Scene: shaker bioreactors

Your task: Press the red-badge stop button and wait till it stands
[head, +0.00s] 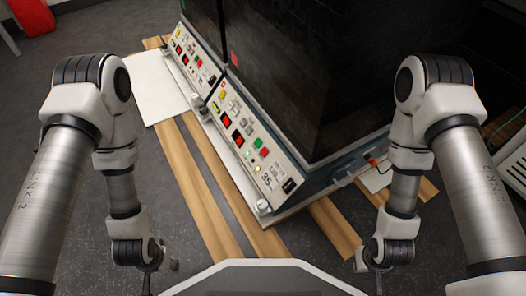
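Two dark shaker units stand side by side with sloped control panels. A small red badge (234,58) sits on the dark wall of the nearer unit. The nearer panel (247,133) carries a red button (264,153), a green button (257,143), a yellow switch, red displays and small lit green lamps. The farther panel (191,57) has a similar layout. My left gripper (160,280) is low at the bottom left, and my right gripper (368,280) is low at the bottom right. Both are apart from the panels. Their fingers are mostly cut off or hidden.
The units stand on wooden slats (192,188) over a dark floor. A white board (150,90) lies left of the farther panel. An orange-tipped fitting (372,161) sticks out at the nearer unit's right side. A red object (32,15) stands at the far left.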

